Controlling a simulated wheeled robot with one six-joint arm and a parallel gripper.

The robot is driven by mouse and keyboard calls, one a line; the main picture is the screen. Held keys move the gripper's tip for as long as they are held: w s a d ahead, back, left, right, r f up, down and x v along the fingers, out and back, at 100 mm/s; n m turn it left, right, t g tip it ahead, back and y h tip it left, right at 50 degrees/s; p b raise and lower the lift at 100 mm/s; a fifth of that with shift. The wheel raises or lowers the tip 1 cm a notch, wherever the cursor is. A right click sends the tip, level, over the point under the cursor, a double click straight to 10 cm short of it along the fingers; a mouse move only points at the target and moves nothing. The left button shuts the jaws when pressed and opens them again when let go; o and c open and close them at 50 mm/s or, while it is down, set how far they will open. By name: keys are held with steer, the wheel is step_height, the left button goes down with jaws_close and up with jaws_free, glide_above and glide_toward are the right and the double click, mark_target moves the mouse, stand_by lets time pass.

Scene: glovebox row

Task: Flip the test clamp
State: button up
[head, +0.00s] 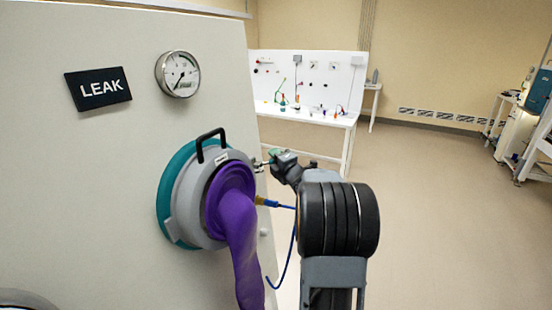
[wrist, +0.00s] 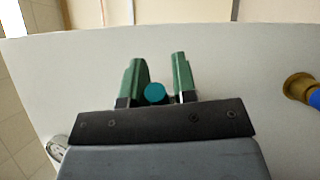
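The test clamp (head: 258,163) is a small metal part at the right side of the grey port ring (head: 192,210), partly hidden by my gripper. In the wrist view a round teal tip (wrist: 155,93), which looks like the clamp's handle end, sits between the two green fingers. My gripper (head: 273,157) is beside the clamp in the head view. In the wrist view my gripper (wrist: 160,65) is open, its fingers on either side of the teal tip. A gap shows on the tip's right; contact on the left cannot be told.
A purple glove (head: 240,240) hangs from the port. A black handle (head: 210,142) arches over the ring. A brass fitting (head: 262,201) with a blue hose (head: 285,206) is just below my gripper. A gauge (head: 178,74) and LEAK sign (head: 98,88) are on the panel. Open floor lies right.

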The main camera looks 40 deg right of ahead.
jaws_close()
steer(key=shift+f+b, duration=0.15)
steer(key=shift+b, duration=0.2)
steer(key=h+b, duration=0.1)
steer(key=b, duration=0.2)
steer(key=s+m+h+b, duration=0.1)
steer(key=h+b, duration=0.1)
steer(key=b, duration=0.1)
steer(key=m+h+b, duration=0.1)
steer(key=b, duration=0.3)
steer(key=shift+s+a+g+h, duration=0.1)
steer(key=shift+s+g+h, duration=0.1)
steer(key=shift+g+h, duration=0.15)
steer(key=shift+r+m, duration=0.2)
steer(key=shift+m, duration=0.1)
steer(key=shift+o, duration=1.6)
jaws_free()
